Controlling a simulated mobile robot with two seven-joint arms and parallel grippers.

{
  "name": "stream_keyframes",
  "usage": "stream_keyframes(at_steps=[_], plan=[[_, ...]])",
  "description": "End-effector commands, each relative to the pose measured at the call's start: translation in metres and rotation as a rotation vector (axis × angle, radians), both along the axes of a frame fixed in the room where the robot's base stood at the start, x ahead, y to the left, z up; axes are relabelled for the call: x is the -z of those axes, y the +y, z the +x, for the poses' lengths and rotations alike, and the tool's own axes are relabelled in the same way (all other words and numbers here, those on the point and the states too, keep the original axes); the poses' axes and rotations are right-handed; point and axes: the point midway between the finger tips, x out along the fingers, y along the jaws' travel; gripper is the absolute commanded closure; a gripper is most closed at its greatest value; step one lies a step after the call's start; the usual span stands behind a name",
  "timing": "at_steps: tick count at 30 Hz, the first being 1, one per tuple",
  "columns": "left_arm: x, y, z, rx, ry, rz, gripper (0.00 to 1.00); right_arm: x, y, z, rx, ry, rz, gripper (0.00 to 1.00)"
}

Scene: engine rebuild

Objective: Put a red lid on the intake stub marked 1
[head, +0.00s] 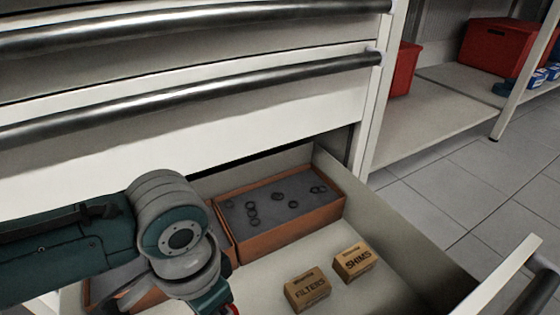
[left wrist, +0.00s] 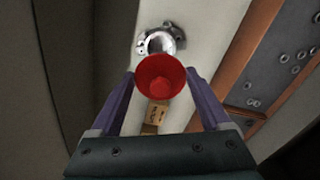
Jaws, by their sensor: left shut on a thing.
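My left gripper (left wrist: 160,74) has its two purple fingers shut on a red lid (left wrist: 161,76), a round cup-like piece. Beyond the lid in the left wrist view is a shiny metal flanged part with a round opening (left wrist: 162,41), on the pale drawer floor. The lid overlaps its near edge in the picture; I cannot tell whether they touch. No number is readable on it, so I cannot tell if it is an intake stub. In the head view my left arm reaches down into the drawer, its gripper mostly hidden. My right gripper is not in view.
An open drawer (head: 398,232) holds an orange tray with dark rings (head: 247,245), a FILTERS box (head: 307,290) and a SHIMS box (head: 354,261). Closed drawers with bar handles (head: 190,93) stand above. Red bins (head: 493,47) sit on a shelf at right.

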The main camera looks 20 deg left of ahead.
Motion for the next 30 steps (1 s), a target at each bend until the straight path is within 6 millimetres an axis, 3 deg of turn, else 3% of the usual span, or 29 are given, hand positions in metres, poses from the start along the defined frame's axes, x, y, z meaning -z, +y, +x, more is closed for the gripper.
stream_keyframes(at_steps=[1, 3, 11, 24, 30], plan=[[0.019, 0.001, -0.005, 0.006, 0.002, 0.002, 0.71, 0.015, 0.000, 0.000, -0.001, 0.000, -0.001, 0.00], [0.027, 0.003, -0.008, 0.012, 0.003, 0.004, 0.71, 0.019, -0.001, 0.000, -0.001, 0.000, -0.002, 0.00], [0.039, 0.005, -0.011, 0.021, 0.001, 0.008, 0.71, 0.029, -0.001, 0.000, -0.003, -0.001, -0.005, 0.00], [0.077, 0.005, -0.011, 0.019, 0.001, 0.008, 0.71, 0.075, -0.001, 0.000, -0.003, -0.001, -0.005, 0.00], [0.080, 0.005, -0.011, 0.019, 0.002, 0.008, 0.71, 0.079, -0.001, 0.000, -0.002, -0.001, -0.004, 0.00]])
